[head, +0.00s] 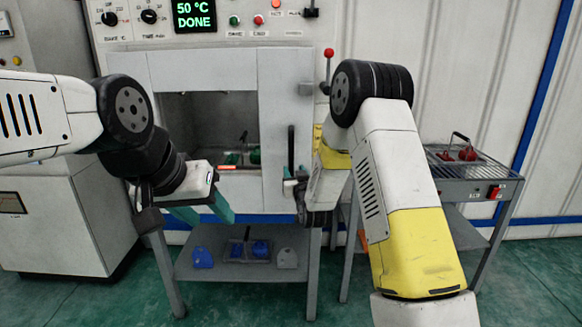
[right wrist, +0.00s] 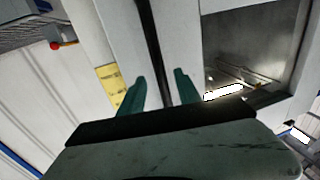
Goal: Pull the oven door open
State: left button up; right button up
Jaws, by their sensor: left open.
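The oven (head: 215,62) stands in the middle of the head view. Its pale door (head: 273,100) has a dark vertical bar handle (head: 291,150) on the right side. A dark window or opening (head: 200,115) shows a tray with green pieces inside; I cannot tell if glass covers it. My right gripper (head: 293,183) is at the handle's lower part. In the right wrist view the handle (right wrist: 152,45) runs between the two teal fingers of that gripper (right wrist: 160,85), with gaps beside it. My left gripper (head: 203,211) is open and empty, low in front of the oven.
A control panel above the oven reads "50 °C DONE" (head: 194,16). A red-knobbed lever (head: 328,62) stands right of the door. A shelf below (head: 215,272) holds blue and grey parts. A metal side table (head: 475,180) stands right, a grey cabinet (head: 60,225) left.

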aim_at(292, 166)
jog(key=w, duration=0.2)
jog(key=w+a, duration=0.1)
jog(key=w, duration=0.2)
jog(key=shift+w, duration=0.3)
grip_shut()
dwell(1.1)
